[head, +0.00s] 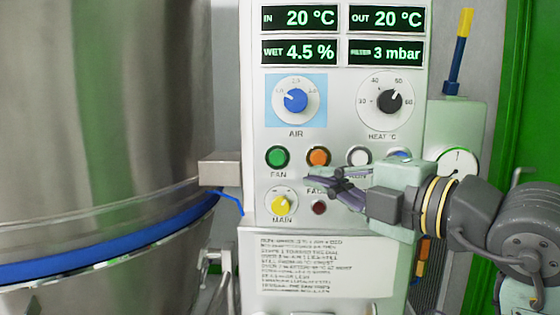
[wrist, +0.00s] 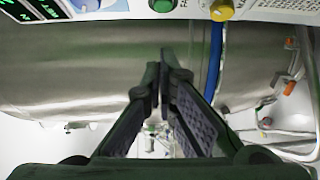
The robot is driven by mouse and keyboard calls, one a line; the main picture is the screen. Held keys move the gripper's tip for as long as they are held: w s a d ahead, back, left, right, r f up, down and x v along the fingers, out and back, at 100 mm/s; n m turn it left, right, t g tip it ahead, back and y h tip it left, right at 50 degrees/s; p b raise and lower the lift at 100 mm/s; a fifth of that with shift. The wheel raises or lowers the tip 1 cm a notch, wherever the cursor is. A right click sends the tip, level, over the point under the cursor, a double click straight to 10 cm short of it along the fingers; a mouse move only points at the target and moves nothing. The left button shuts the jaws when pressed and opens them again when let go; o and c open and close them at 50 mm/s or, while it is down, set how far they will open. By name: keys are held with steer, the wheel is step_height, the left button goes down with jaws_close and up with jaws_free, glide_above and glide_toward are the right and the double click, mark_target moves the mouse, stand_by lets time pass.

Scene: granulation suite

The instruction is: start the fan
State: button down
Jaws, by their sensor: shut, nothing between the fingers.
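The green FAN button (head: 278,157) is on the white control panel (head: 262,235), left in its row of round buttons. It also shows at the top edge of the wrist view (wrist: 162,5). My gripper (head: 308,182) comes in from the right, in front of the panel. Its fingertips are below and to the right of the FAN button, by the FAULT label, and apart from that button. In the wrist view my gripper (wrist: 163,75) is shut and empty. Whether it touches the panel I cannot tell.
An orange button (head: 318,157) and a white button (head: 358,156) sit right of FAN. The yellow MAIN knob (head: 281,205) and dark red fault lamp (head: 319,207) are below. A blue AIR dial (head: 296,100) is above. A large steel vessel (head: 100,110) stands left.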

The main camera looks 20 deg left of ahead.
mark_target(281, 160)
steer(key=p+x, duration=0.1)
steer(key=x, duration=0.3)
steer(key=w+p+x, duration=0.1)
steer(key=x, duration=0.3)
steer(key=w+d+p+x, duration=0.1)
steer(key=p+x, duration=0.1)
steer(key=x, duration=0.2)
steer(key=shift+a, duration=0.1)
steer(key=shift+w+a, duration=0.1)
steer(key=shift+w, duration=0.35)
